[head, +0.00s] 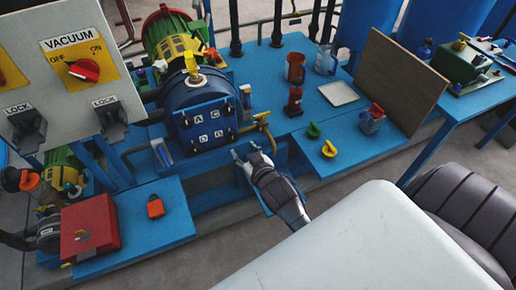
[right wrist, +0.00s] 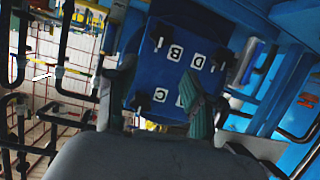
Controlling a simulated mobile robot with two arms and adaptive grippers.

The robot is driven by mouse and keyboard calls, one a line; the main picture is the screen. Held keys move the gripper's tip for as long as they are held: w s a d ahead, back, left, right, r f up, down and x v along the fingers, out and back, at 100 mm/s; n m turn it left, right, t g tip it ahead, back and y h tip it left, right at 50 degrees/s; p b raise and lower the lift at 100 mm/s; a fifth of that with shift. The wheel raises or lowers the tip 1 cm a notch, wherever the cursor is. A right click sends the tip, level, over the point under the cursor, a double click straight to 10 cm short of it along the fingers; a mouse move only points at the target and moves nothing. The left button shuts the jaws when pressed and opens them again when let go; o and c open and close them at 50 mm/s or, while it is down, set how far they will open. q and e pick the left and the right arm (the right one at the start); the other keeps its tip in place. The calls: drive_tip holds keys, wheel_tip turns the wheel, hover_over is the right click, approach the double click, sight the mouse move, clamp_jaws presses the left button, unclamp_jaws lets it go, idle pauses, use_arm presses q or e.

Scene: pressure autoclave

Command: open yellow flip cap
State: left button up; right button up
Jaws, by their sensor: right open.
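A yellow cap-like piece (head: 191,66) stands on top of the blue autoclave vessel (head: 195,92) in the head view. A smaller yellow piece (head: 329,149) with a dark base sits on the blue table. I cannot tell for sure which is the flip cap, or whether it is open. My right gripper (head: 250,153) is open and empty, in front of and below the lettered blue door (head: 208,133). In the right wrist view its fingers (right wrist: 163,78) stand apart before that door (right wrist: 182,58). My left gripper is not in view.
The blue table (head: 270,70) holds a green piece (head: 314,130), a red bottle (head: 293,101), a white tray (head: 339,93) and a jar (head: 372,120). A brown board (head: 398,80) stands behind the jar. A vacuum panel (head: 70,75) and red box (head: 90,228) are at left.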

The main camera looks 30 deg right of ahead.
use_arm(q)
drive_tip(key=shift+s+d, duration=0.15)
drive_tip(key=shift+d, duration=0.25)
use_arm(e)
drive_tip(key=shift+s+d+f, duration=0.2)
drive_tip(key=shift+s+f, duration=0.05)
drive_tip(key=shift+f, duration=0.3)
drive_tip(key=shift+s+d+f, duration=0.15)
drive_tip(key=shift+s+f, duration=0.05)
drive_tip(key=shift+f, duration=0.3)
drive_tip(key=shift+f, duration=0.1)
